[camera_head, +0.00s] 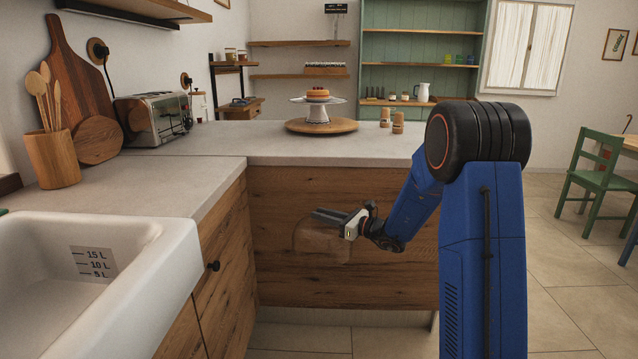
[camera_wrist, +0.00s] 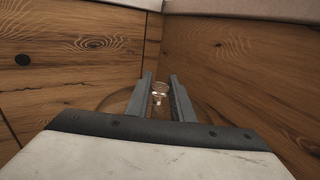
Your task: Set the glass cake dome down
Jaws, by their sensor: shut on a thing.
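The clear glass cake dome (camera_head: 322,243) hangs in front of the wooden cabinet front, below the counter top. It is hard to see against the wood. My gripper (camera_head: 322,215) is shut on the dome's knob, which shows between the two fingers in the wrist view (camera_wrist: 158,92). The dome's faint rounded outline spreads to both sides below the fingers there. A cake (camera_head: 318,93) sits uncovered on a white cake stand (camera_head: 318,114), on the counter behind and above my gripper.
The stand is on a round wooden board (camera_head: 342,125). Bare counter (camera_head: 225,143) lies around it. Two wooden shakers (camera_head: 397,123) stand to its right. A toaster (camera_head: 160,118) and a utensil pot (camera_head: 52,158) are at left, above a white sink (camera_head: 140,235).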

